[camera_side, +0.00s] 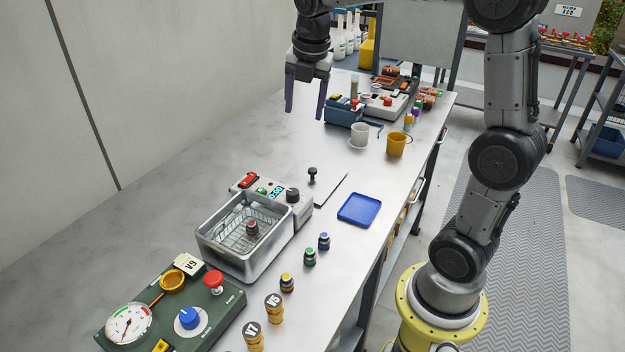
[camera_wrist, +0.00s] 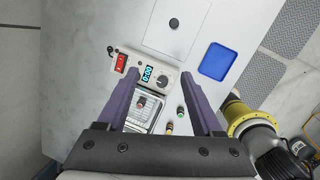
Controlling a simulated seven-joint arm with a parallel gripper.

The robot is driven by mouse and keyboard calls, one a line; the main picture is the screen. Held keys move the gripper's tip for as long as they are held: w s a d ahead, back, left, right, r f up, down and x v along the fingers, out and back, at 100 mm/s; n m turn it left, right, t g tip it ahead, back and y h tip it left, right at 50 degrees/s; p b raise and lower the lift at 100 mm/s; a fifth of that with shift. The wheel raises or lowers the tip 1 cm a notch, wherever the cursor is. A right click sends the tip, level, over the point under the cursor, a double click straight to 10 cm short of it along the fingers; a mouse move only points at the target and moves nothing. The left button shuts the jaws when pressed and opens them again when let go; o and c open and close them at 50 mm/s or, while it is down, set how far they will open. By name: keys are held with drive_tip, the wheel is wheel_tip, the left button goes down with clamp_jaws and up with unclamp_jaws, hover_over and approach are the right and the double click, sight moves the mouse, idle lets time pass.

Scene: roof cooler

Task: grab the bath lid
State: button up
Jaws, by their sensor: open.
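The bath lid (camera_side: 328,186) is a flat pale metal plate with an upright black knob (camera_side: 312,174). It lies on the bench behind the bath, and in the side view its colour nearly merges with the bench top. In the wrist view the lid (camera_wrist: 160,32) is at the top, its knob (camera_wrist: 174,23) facing the camera. My gripper (camera_side: 305,112) is open and empty, fingers pointing down, high above the bench and apart from the lid. In the wrist view my gripper (camera_wrist: 158,76) spans the bath's control panel, with the lid beyond the fingertips.
The open metal bath (camera_side: 206,244) holds a wire basket and a small red-topped part. A blue tray (camera_side: 360,209) lies right of the lid. Small coloured-top bottles (camera_side: 324,241) stand in front. A green gauge panel (camera_side: 225,310) is nearest. White (camera_side: 359,134) and yellow (camera_side: 397,144) cups stand farther back.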

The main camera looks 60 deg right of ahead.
drive_tip(key=g, duration=0.2)
approach(312, 169)
drive_tip(key=shift+s+d+f+m, duration=0.15)
drive_tip(key=shift+f+m, duration=0.1)
drive_tip(key=shift+f, duration=0.3)
drive_tip(key=shift+d+f+m, duration=0.15)
drive_tip(key=shift+f+m, duration=0.1)
drive_tip(key=shift+f, duration=0.3)
drive_tip(key=shift+w+d+f, duration=0.1)
drive_tip(key=shift+d+f, duration=0.05)
drive_tip(key=shift+f, duration=0.9)
drive_tip(key=shift+w+d+f, duration=0.1)
drive_tip(key=shift+d+f, duration=0.05)
drive_tip(key=shift+f, duration=0.9)
drive_tip(key=shift+d+f, duration=0.15)
drive_tip(key=shift+f, duration=0.9)
clamp_jaws()
drive_tip(key=shift+r, duration=0.1)
